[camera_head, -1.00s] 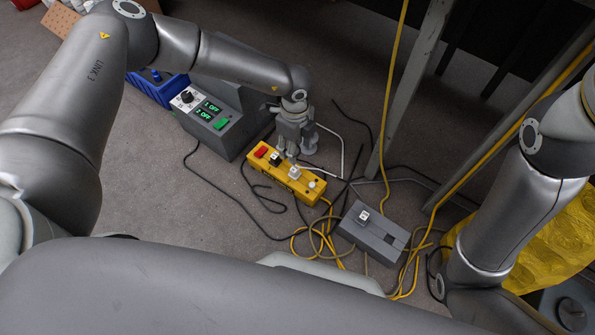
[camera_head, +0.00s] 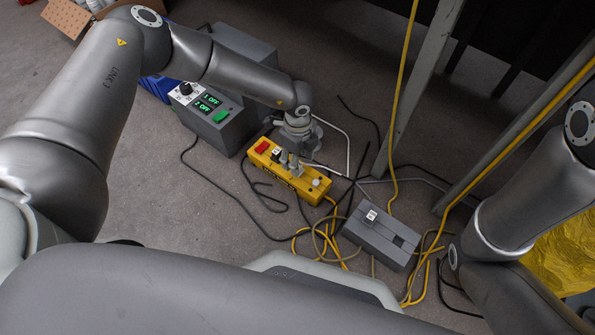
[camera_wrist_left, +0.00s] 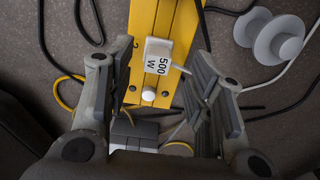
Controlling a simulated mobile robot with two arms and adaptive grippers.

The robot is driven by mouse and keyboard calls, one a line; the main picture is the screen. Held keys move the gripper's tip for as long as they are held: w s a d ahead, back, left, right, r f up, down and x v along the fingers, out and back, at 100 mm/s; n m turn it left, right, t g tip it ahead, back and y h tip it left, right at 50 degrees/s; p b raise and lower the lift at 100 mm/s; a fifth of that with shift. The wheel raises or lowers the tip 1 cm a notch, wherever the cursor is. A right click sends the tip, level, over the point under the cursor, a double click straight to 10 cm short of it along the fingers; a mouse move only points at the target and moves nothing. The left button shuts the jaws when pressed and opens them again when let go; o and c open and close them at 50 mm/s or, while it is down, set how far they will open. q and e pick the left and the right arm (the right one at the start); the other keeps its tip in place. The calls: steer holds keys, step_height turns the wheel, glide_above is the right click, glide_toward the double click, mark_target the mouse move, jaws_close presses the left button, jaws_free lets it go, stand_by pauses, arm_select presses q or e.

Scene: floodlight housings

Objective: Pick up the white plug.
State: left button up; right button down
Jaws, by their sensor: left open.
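The white plug (camera_wrist_left: 160,62) with a "500 W" label sits in the yellow power strip (camera_wrist_left: 146,22) in the left wrist view. My left gripper (camera_wrist_left: 160,54) is open, with one finger on each side of the plug and visible gaps between. In the head view my left gripper (camera_head: 289,160) points down over the strip (camera_head: 319,194), and its fingers mostly hide the plug. My right arm comes in at the right, but its gripper is out of the picture.
A red switch (camera_head: 262,147) is on the strip. A grey control box (camera_head: 224,131) showing two "OFF" readings stands behind left. A grey box (camera_head: 385,239) with a white labelled piece (camera_head: 371,214) lies to the right. Loose cables and metal posts (camera_head: 418,85) surround the strip.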

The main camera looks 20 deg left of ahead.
arm_select(q)
step_height(320, 180, down, 4)
steer(key=shift+s+r+b, duration=0.15)
steer(key=shift+r+b, duration=0.1)
steer(key=shift+b, duration=1)
steer(key=shift+r, duration=0.1)
steer(key=shift+c, duration=0.5)
steer(key=c, duration=1)
